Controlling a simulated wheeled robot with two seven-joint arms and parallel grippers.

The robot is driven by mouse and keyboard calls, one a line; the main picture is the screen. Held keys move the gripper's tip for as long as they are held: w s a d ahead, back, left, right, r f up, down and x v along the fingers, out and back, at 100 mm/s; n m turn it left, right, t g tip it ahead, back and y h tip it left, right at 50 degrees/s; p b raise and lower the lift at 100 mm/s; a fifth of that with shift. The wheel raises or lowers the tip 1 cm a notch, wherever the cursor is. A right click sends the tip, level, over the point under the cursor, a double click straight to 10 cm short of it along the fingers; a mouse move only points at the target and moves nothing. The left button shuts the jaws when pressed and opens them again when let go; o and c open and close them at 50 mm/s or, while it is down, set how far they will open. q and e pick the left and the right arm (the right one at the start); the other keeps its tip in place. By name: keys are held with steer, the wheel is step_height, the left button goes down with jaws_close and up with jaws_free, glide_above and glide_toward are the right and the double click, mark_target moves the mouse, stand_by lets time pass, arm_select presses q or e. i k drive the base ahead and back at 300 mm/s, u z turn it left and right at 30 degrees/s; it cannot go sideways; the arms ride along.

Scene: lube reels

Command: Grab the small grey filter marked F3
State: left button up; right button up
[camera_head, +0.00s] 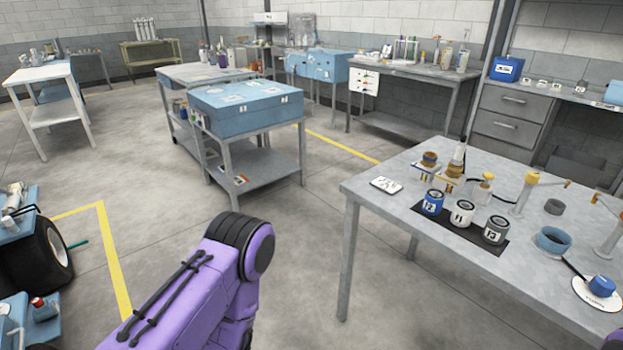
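A small grey filter (496,230) stands upright at the right end of a black mat (485,246) on the right-hand table. Its small label ends in 3; the first character is too small to read surely. A white filter (462,213) stands in the middle of the mat, and a blue filter (433,202) at its left end. Nothing is gripping the grey filter. My purple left arm enters at the bottom, left of the table, but its gripper is not in view. My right gripper is not in view either.
The table's front left area is clear.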

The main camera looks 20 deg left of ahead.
mark_target(496, 228)
steer(key=u, duration=0.75)
steer(key=i, duration=0.6)
steer(key=z, duration=0.6)
